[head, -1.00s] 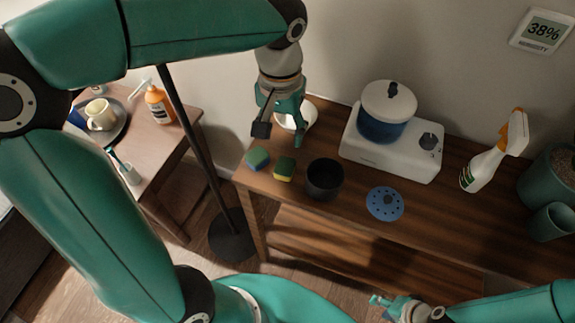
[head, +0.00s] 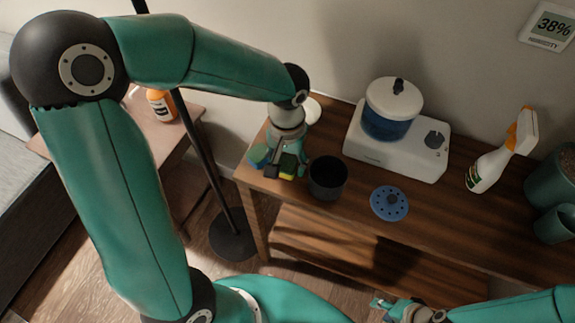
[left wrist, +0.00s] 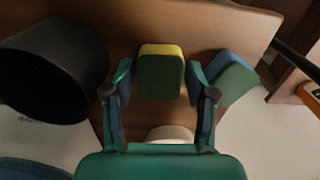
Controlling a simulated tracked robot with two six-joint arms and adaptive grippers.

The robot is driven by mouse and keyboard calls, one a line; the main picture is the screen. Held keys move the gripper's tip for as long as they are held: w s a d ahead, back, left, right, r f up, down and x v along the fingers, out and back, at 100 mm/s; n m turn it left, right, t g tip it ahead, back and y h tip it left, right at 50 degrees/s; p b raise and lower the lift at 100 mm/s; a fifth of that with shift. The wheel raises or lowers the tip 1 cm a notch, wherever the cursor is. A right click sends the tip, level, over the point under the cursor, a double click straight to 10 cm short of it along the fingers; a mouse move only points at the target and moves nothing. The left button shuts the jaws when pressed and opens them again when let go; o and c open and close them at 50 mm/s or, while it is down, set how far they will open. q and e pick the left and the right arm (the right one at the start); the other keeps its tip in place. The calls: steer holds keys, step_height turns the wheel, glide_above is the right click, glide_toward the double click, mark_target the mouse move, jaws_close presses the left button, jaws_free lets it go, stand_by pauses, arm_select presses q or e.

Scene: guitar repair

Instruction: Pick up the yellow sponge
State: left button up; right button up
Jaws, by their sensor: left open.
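The yellow sponge (head: 288,177) with a green scouring top lies near the left end of the wooden table and is partly hidden by my left gripper (head: 278,168) in the head view. In the left wrist view the sponge (left wrist: 160,76) shows its green face and a yellow edge, and it sits between the spread fingers of my left gripper (left wrist: 160,88). The left gripper is open, with a small gap visible on each side of the sponge. My right gripper (head: 381,303) is low in the head view, away from the table; its finger state is unclear.
A blue and green sponge (left wrist: 233,78) lies close beside one left finger. A dark pot (head: 327,178) stands just right of the yellow sponge. A blue perforated disc (head: 389,203), a white appliance (head: 398,150) and a spray bottle (head: 503,153) are further right.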

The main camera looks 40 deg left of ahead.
mark_target(287, 163)
arm_select(q)
steer(key=c, duration=0.4)
steer(key=shift+c, duration=0.2)
steer(key=shift+r, duration=0.1)
step_height(287, 163, up, 20)
steer(key=p, duration=0.3)
stand_by(0.3)
steer(key=shift+c, duration=0.3)
steer(key=c, duration=0.3)
steer(key=shift+c, duration=0.2)
